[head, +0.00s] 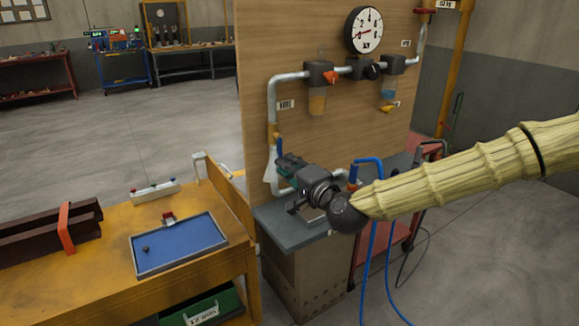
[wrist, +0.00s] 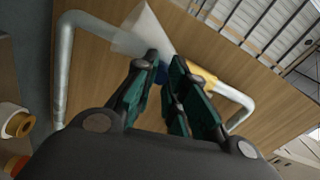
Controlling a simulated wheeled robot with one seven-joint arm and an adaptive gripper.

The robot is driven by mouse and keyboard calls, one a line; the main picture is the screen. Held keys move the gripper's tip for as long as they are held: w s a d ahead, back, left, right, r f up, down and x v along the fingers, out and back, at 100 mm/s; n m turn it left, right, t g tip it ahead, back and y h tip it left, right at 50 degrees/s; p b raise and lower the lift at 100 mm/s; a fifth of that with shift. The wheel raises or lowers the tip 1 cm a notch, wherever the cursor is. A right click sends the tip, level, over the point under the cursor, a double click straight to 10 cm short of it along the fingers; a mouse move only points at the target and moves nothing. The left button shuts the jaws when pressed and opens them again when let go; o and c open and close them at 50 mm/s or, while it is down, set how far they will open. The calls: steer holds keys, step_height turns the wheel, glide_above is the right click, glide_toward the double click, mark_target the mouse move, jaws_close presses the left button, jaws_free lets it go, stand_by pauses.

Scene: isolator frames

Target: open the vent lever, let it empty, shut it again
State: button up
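The vent lever (head: 279,146) is a small blue handle on a yellow valve (head: 273,133) low on the pipe at the panel's left edge. A white cone (head: 269,165) hangs beside it. My gripper (head: 284,162) is at the lever, its green-padded fingers just below the lever's visible part. In the wrist view the fingers (wrist: 163,64) are a narrow gap apart, with blue of the lever (wrist: 164,74) between or just behind them. I cannot tell whether they grip it. The yellow valve (wrist: 203,77) and white cone (wrist: 143,30) show beyond the tips.
A round gauge (head: 364,30) sits atop the wooden panel (head: 255,60), above a filter bowl (head: 317,101) and a bowl with blue liquid (head: 389,88). A grey shelf (head: 285,233) lies under my gripper. A bench with a blue tray (head: 185,243) stands left.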

steer(key=shift+o, duration=0.4)
steer(key=shift+s, duration=0.1)
steer(key=v, duration=1.2)
